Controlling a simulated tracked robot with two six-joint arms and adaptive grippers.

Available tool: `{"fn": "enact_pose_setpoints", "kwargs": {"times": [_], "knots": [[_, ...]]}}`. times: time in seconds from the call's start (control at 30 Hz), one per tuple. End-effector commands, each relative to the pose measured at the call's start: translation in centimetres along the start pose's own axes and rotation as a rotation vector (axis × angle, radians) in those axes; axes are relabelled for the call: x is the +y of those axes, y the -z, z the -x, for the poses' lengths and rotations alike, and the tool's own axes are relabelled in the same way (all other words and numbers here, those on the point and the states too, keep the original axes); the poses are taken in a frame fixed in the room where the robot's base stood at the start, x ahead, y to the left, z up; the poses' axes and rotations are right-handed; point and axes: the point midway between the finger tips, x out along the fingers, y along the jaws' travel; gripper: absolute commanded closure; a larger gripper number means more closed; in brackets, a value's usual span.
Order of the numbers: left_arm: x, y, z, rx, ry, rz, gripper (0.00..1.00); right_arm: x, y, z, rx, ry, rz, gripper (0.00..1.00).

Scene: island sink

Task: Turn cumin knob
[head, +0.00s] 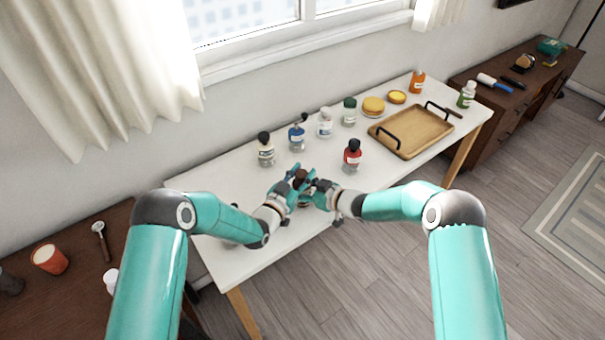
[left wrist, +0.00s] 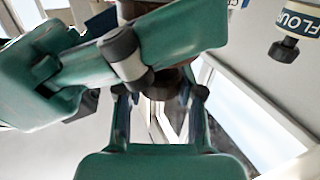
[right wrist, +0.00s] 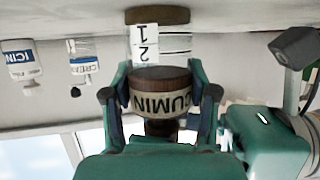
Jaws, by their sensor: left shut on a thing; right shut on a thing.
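The cumin grinder (right wrist: 160,92) stands on the white table; its brown top (head: 301,174) shows between my grippers in the head view. The right wrist view, which is upside down, shows a brown band with a CUMIN label and a pale body with number tags 1 and 2. My right gripper (right wrist: 162,88) is shut on the CUMIN band, one finger on each side. My left gripper (head: 295,180) is shut on the brown knob at the top; in the left wrist view the knob (left wrist: 160,84) sits between its fingers, partly hidden by my right gripper.
Several bottles stand behind, including a black-capped one (head: 265,150) and a blue one (head: 297,137). A red bottle (head: 352,155) stands to the right, before a wooden tray (head: 410,137). The table's front-left area is mostly clear. My two grippers are very close together.

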Motion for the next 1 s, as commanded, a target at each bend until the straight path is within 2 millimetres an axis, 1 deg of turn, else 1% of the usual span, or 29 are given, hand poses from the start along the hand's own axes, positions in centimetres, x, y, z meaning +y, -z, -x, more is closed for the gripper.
{"fn": "enact_pose_setpoints", "kwargs": {"times": [0.03, 0.23, 0.57, 0.6, 0.73, 0.77, 1.0], "knots": [[-0.40, 0.05, 0.02, 0.002, -0.023, 0.000, 0.98, -0.08, -0.05, -0.01, 0.000, 0.002, -0.001, 0.81], [-0.28, 0.07, 0.01, 0.002, -0.118, -0.001, 0.98, -0.10, -0.05, -0.01, 0.000, 0.002, -0.001, 0.81], [-0.24, 0.01, 0.05, -0.001, -0.132, 0.000, 0.98, -0.10, -0.06, -0.01, -0.001, 0.002, -0.001, 0.81], [-0.24, 0.01, 0.05, -0.001, -0.131, 0.000, 0.60, -0.10, -0.07, -0.01, -0.001, 0.002, -0.001, 0.81], [-0.22, 0.01, 0.05, -0.001, -0.132, 0.000, 0.38, -0.09, -0.07, -0.01, -0.001, 0.002, -0.001, 0.81], [-0.20, 0.01, 0.05, -0.001, -0.132, 0.000, 0.36, -0.09, -0.07, -0.01, -0.001, 0.002, -0.001, 0.81], [-0.12, 0.00, 0.05, -0.001, -0.133, 0.000, 0.36, -0.07, -0.07, -0.01, -0.001, 0.001, -0.001, 0.81]]}}
